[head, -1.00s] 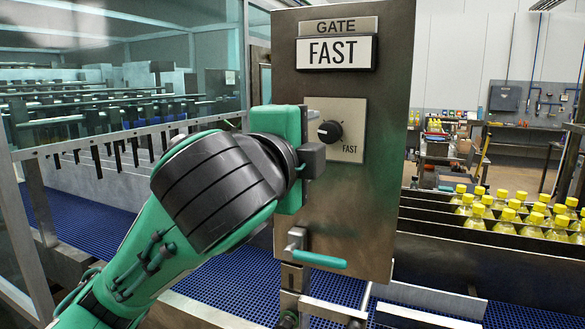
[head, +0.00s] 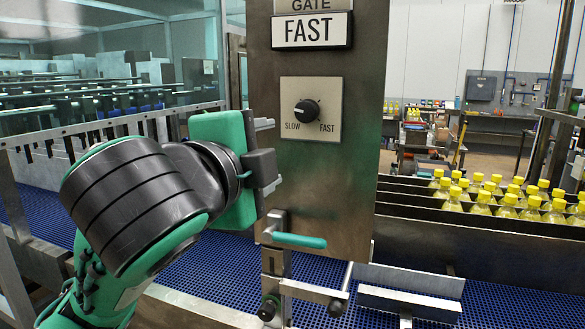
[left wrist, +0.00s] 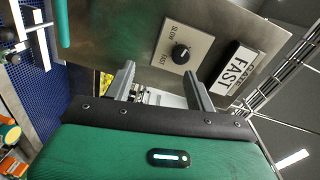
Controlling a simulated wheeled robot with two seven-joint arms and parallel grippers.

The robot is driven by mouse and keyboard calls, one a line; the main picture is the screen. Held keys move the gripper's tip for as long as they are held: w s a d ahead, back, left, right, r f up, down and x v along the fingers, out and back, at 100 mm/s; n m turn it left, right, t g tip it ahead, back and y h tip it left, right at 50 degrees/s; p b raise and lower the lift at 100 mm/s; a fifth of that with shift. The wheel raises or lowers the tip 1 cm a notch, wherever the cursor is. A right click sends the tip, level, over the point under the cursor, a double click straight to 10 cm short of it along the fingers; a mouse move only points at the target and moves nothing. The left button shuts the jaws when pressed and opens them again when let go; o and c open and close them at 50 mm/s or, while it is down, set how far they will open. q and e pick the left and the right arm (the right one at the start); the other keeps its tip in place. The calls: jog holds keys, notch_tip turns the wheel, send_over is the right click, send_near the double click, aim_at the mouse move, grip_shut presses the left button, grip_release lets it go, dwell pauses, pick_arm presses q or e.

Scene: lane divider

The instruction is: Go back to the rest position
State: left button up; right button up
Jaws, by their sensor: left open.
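The control panel (head: 330,190) is a tall metal plate with a GATE sign (head: 311,31) reading FAST. Below the sign, a black knob (head: 306,111) sits on a pale plate marked SLOW and FAST. My left gripper (head: 270,155) is in front of the panel's left edge, below and left of the knob, apart from it. In the left wrist view its two fingers (left wrist: 158,78) are spread with nothing between them, and the knob (left wrist: 181,54) shows beyond them. The right gripper is not in view.
A green-handled lever (head: 300,241) sticks out low on the panel, close below my left gripper. A blue conveyor belt (head: 225,270) runs underneath. Yellow-capped bottles (head: 500,198) stand in lanes at right. A metal frame (head: 110,122) stands at left.

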pick_arm(q)
jog(key=w+a+f+n+g+y, duration=0.1)
jog(key=w+a+f+n+g, duration=0.15)
jog(key=f, duration=0.75)
jog(key=w+a+f+n+g, duration=0.1)
jog(key=w+a+f+n, duration=0.2)
jog(key=f, duration=0.8)
jog(key=s+a+f+n+g+y, duration=0.1)
jog(key=s+a+f+n+g, duration=0.15)
jog(key=f, duration=0.65)
jog(key=s+a+f+n+g, duration=0.1)
jog(key=s+f+n, duration=0.15)
jog(key=f, duration=0.65)
jog(key=s+a+f+n+g+y, duration=0.25)
jog(key=s+a+f+n, duration=0.2)
jog(key=s+f, duration=0.65)
jog(key=s+a+f+n+g+y, duration=0.1)
jog(key=s+a+f+n+g, duration=0.3)
jog(key=s+f, duration=0.65)
notch_tip(320, 180, down, 33)
jog(key=m, duration=0.1)
jog(key=s+a+f+g, duration=0.1)
jog(key=s+a+f, duration=0.1)
jog(key=s+f, duration=0.7)
jog(key=s+a+f+g, duration=0.1)
jog(key=s+a+f, duration=0.1)
jog(key=s+f, duration=0.7)
jog(key=shift+s+f, duration=0.15)
jog(key=shift+s, duration=0.55)
